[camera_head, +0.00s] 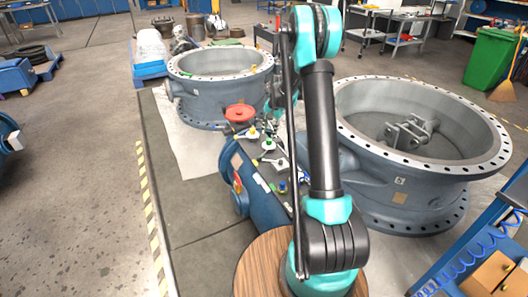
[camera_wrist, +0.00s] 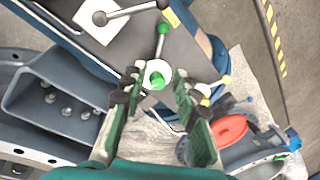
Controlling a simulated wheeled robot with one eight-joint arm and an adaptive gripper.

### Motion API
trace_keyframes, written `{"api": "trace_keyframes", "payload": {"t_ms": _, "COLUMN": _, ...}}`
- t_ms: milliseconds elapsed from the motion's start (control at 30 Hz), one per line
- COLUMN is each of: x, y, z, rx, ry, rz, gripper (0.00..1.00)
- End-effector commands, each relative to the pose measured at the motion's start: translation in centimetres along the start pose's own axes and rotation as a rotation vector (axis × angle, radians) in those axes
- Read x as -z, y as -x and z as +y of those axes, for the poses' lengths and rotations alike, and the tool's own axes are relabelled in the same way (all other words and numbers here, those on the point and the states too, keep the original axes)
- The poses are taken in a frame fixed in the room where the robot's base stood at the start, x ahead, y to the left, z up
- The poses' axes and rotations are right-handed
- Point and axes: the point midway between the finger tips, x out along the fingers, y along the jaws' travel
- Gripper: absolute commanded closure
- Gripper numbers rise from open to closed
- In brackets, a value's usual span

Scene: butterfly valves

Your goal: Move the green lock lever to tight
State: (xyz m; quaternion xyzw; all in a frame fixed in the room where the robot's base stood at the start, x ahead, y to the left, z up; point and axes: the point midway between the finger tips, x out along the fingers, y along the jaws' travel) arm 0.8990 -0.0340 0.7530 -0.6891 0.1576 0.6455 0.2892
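In the wrist view, a green lever (camera_wrist: 161,45) with a ball end stands out upward from a round white base (camera_wrist: 150,70). A green knob (camera_wrist: 158,82) shows at that base. My gripper (camera_wrist: 158,84) is open, with one finger on each side of the base and knob. Its fingers look apart from the lever, and nothing is held between them. Whether they touch the base cannot be told. In the head view, my arm covers most of the gripper, and I cannot single out the green lever there.
A grey lever (camera_wrist: 130,12) with dark ball ends sits on a white plate beside the green lever. A red handwheel (camera_wrist: 230,130) is at lower right. Large grey flanged valve rings (camera_head: 220,62) (camera_head: 420,120) stand on both sides of my arm. A blue body (camera_head: 262,195) lies between them.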

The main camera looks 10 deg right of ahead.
Motion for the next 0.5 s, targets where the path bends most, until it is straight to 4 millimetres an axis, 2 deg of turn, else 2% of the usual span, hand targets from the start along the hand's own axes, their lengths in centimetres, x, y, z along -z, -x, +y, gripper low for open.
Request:
{"api": "trace_keyframes", "payload": {"t_ms": 100, "x": 0.0, "y": -2.5, "z": 0.0, "rx": 0.0, "ry": 0.0, "rz": 0.0, "gripper": 0.7}}
{"api": "trace_keyframes", "payload": {"t_ms": 500, "x": 0.0, "y": -10.2, "z": 0.0, "rx": 0.0, "ry": 0.001, "rz": 0.0, "gripper": 0.7}}
